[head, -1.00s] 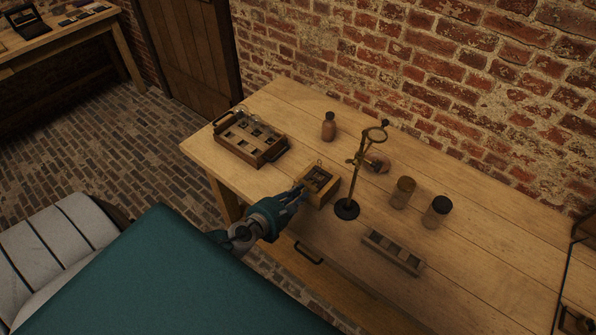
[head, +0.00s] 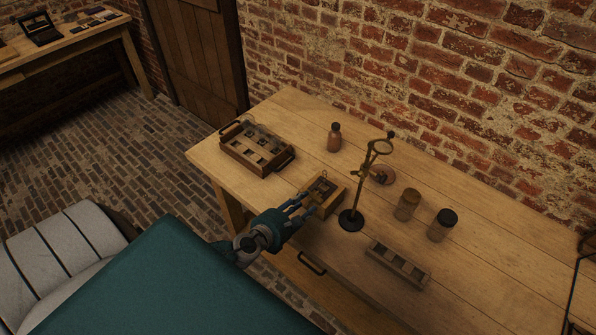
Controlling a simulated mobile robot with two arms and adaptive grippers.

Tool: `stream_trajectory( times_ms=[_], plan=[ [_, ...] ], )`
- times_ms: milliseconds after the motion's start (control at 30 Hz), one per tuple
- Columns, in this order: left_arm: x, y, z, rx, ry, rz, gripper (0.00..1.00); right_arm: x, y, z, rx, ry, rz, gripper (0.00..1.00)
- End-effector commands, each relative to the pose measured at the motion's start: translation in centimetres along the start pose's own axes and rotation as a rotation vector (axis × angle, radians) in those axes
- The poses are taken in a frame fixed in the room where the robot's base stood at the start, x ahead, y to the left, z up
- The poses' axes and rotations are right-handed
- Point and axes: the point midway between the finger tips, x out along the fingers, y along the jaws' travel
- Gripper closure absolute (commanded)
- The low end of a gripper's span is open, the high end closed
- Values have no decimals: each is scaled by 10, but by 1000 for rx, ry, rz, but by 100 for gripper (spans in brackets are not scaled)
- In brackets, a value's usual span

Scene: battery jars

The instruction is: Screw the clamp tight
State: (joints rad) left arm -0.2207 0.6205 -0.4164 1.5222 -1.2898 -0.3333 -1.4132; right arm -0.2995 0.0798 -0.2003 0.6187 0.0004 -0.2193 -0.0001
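My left gripper (head: 303,207) is at the front left side of a small wooden box (head: 334,206) on the workbench. Its fingertips reach to the box's near edge or over it. The fingers are small and dark here, so I cannot tell whether they are open, shut or touching anything. A small brass-coloured part shows in the box, partly hidden by the fingers. I cannot make out for certain which part is the clamp. A dark metal stand (head: 352,218) with a brass ring on top stands upright just right of the box. My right gripper is out of view.
A compartmented wooden tray (head: 228,160) is at the bench's left end. A brown bottle (head: 334,138) stands behind the box. Two lidded jars (head: 407,206) (head: 440,227) and a narrow slotted rack (head: 397,265) are to the right. The bench's far right is mostly clear.

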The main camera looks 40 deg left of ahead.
Motion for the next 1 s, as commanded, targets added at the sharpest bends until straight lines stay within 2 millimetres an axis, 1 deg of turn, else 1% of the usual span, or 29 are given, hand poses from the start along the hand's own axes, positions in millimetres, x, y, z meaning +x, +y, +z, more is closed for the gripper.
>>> stream_trajectory(
  times_ms=[67, 167, 400, 500, 600, 767, 1000],
  plan=[
    [-7, 0, -1, 2, 1, 0, 66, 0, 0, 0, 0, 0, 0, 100],
    [-22, 0, -1, 2, 3, -2, 66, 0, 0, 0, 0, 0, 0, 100],
    [-75, -1, -3, 1, 6, -4, 66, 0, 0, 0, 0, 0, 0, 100],
    [-93, 0, -3, 1, 6, -3, 66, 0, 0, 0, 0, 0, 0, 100],
    [-107, 0, -3, 0, 5, -2, 66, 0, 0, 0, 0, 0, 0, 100],
    [-117, 0, -2, 1, 4, -2, 66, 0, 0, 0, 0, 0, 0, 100],
    [-119, 0, -1, 0, 3, -1, 66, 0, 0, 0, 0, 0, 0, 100]
  ],
)
